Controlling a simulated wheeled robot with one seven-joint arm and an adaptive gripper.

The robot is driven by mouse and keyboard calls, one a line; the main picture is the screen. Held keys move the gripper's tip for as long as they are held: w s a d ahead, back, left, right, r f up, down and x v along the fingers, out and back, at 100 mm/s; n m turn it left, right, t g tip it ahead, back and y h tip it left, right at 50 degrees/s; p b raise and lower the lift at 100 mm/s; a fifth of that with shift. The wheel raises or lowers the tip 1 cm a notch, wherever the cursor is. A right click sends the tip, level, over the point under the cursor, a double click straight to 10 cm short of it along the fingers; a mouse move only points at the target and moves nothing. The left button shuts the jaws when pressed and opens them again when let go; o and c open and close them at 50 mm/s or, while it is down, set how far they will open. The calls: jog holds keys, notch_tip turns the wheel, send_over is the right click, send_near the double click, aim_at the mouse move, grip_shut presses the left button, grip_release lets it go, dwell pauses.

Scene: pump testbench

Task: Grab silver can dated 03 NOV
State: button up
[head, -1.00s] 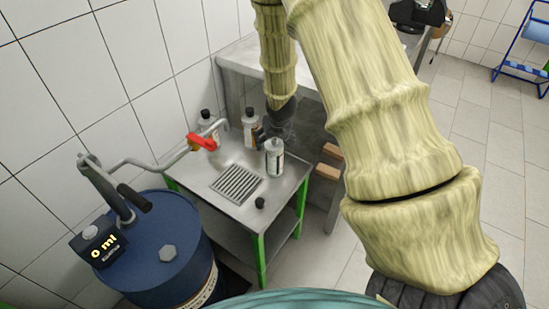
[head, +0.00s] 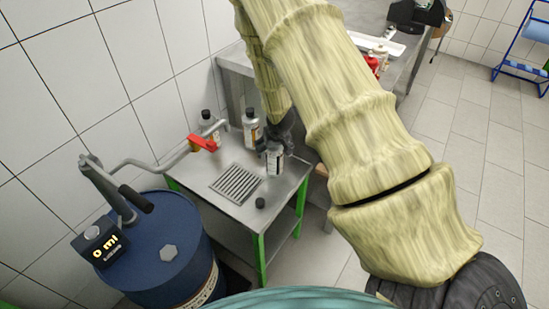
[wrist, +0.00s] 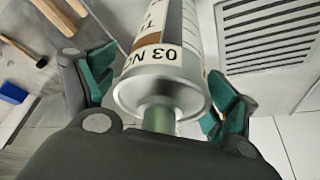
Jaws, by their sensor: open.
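The silver can (head: 274,161) stands upright on the metal bench near its right side, apart from the other bottles. In the wrist view, the silver can (wrist: 167,58) shows a white label printed "03 N...", partly cut off, and a narrow neck towards my palm. My gripper (wrist: 163,88) is open, with one green-padded finger on each side of the can. A gap shows on the left side; I cannot tell whether the right finger touches. In the head view, my gripper (head: 277,142) is right at the can's top, partly hidden by my arm.
Two similar bottles stand at the back of the bench (head: 212,195), one left (head: 209,128) and one middle (head: 250,128). A black cap (head: 260,203) lies near the front. A blue barrel (head: 150,245) stands front left.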

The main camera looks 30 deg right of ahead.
jog(key=c, duration=1.5)
jog(key=shift+r, duration=0.1)
